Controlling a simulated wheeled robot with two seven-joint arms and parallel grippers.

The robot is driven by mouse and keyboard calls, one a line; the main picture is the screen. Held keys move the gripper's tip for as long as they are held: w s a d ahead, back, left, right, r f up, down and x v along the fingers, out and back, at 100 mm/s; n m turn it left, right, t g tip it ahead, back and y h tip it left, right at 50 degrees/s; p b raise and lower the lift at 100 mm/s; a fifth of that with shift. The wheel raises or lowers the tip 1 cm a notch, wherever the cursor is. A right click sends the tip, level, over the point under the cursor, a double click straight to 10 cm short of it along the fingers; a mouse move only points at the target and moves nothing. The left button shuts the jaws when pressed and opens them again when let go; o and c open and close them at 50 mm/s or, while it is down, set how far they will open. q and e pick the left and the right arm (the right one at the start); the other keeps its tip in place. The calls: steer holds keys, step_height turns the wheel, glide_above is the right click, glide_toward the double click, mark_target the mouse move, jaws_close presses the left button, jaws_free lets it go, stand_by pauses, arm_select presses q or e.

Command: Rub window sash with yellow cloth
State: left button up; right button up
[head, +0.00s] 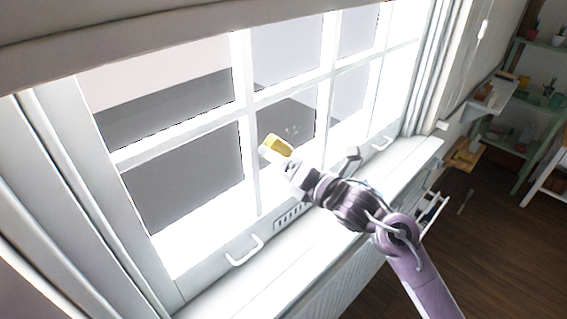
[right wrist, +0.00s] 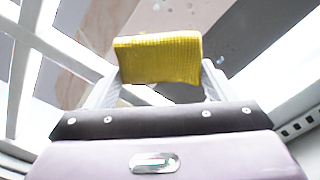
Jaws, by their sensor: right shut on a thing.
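The window sash (head: 250,110) is a white frame with several panes and white bars. A folded yellow cloth (head: 277,146) is held up in front of a lower pane near the middle of the window. My right gripper (head: 270,153) is shut on the cloth. In the right wrist view the yellow cloth (right wrist: 158,58) sits between the two pale fingers of the right gripper (right wrist: 158,85). I cannot tell whether the cloth touches the glass. Small pale specks (head: 293,131) show on the pane just right of the cloth. My left gripper is in neither view.
A white sill (head: 250,290) runs below the window. The sash's bottom rail has white handles (head: 245,252) and a slotted vent (head: 290,217). At right are a green shelf unit (head: 528,110) with pots and a small wall shelf (head: 497,92). Wooden floor (head: 480,250) is open at lower right.

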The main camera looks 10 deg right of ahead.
mark_target(307, 132)
steer(key=shift+w+d+b, duration=0.35)
steer(key=shift+w+d, duration=0.25)
steer(key=shift+d, duration=0.35)
steer(key=shift+w+d+b, duration=0.3)
steer(key=shift+w+d, duration=0.3)
steer(key=shift+d, duration=0.35)
steer(key=shift+w+d+b, duration=0.35)
steer(key=shift+w+d, duration=0.25)
steer(key=shift+d, duration=0.35)
steer(key=shift+w+d+r+b, duration=0.1)
steer(key=shift+w+d+b, duration=0.2)
steer(key=shift+w+d, duration=0.3)
steer(key=shift+w+d+b, duration=0.25)
steer(key=shift+w+d, duration=0.1)
steer(key=shift+d, duration=0.45)
steer(key=shift+w+d+r+b, duration=0.1)
steer(key=shift+w+d+b, duration=0.2)
steer(key=shift+w+d, duration=0.3)
steer(key=shift+s+d, duration=0.1)
steer(key=shift+s+d+f, duration=0.25)
steer(key=shift+s+d, duration=0.25)
steer(key=shift+s, duration=0.2)
steer(key=shift+b+v, duration=0.65)
steer(key=shift+v, duration=1.4)
steer(key=shift+r, duration=0.15)
